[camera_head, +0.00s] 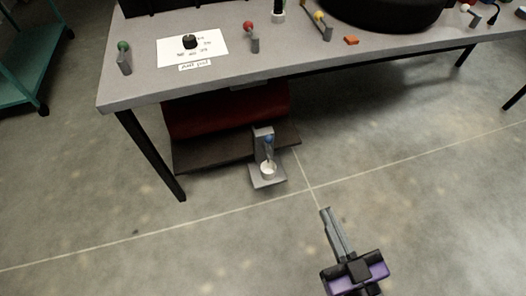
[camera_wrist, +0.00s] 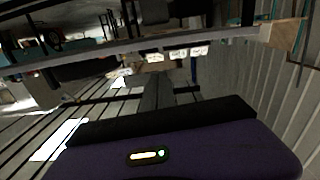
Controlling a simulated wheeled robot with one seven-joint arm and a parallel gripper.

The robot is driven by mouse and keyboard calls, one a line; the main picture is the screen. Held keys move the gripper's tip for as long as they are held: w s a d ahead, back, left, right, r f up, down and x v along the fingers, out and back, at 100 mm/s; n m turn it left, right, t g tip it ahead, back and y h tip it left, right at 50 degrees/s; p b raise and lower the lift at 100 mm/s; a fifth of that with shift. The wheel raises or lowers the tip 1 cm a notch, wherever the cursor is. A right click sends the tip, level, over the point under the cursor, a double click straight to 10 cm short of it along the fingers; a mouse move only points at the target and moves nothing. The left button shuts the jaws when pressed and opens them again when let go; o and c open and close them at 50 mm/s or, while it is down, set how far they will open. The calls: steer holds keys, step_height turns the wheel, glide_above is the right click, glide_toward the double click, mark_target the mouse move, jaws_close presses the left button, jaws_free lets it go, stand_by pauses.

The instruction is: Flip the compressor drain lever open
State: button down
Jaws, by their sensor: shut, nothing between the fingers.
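A red rounded body (camera_head: 225,110), which looks like the compressor, sits on a dark low shelf (camera_head: 205,155) under the table. At its front right stands a grey bracket with a small blue-tipped lever (camera_head: 269,141); it is too small to tell the lever's exact angle. A small white cup (camera_head: 267,170) stands below it on the bracket's grey foot. My gripper (camera_head: 325,211), grey-fingered with a purple body, is shut and empty over the floor, to the lower right of the lever and apart from it. The wrist view shows my dark fingers (camera_wrist: 156,92); I cannot make out the lever there.
The grey table top (camera_head: 140,85) overhangs the compressor. It carries a green-tipped lever (camera_head: 123,47), a red-tipped lever (camera_head: 248,26), a white sheet (camera_head: 215,47) and an orange block (camera_head: 351,40). A table leg (camera_head: 150,155) stands left. Floor around my gripper is clear.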

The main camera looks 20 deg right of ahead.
steer(key=w+a+f+n+t+b, duration=0.15)
steer(key=w+f+n+b, duration=0.4)
steer(key=w+f, duration=0.7)
steer(key=n+y+b, duration=0.2)
steer(key=n+b, duration=0.4)
steer(key=b, duration=0.2)
glide_toward(268, 142)
steer(key=a+r, duration=0.4)
steer(key=r, duration=0.2)
steer(key=f+n, duration=0.1)
steer(key=a+f+n, duration=0.1)
steer(key=f+n, duration=0.1)
steer(key=f+n+g+y, duration=0.1)
steer(key=n, duration=0.1)
steer(key=shift+w+a+f, duration=0.15)
steer(key=shift+w+f, duration=0.05)
steer(key=shift+w, duration=0.05)
steer(key=w+a+b, duration=0.2)
steer(key=w+b, duration=0.3)
steer(key=w, duration=0.5)
steer(key=shift+s+d+f+p, duration=0.15)
steer(key=shift+d+p, duration=0.25)
steer(key=shift+d, duration=0.35)
steer(key=shift+s+d+p, duration=0.15)
steer(key=shift+d+p, duration=0.3)
steer(key=shift+d, duration=0.25)
steer(key=shift+s+d+f+p, duration=0.15)
steer(key=shift+d+p, duration=0.25)
steer(key=shift+d, duration=0.35)
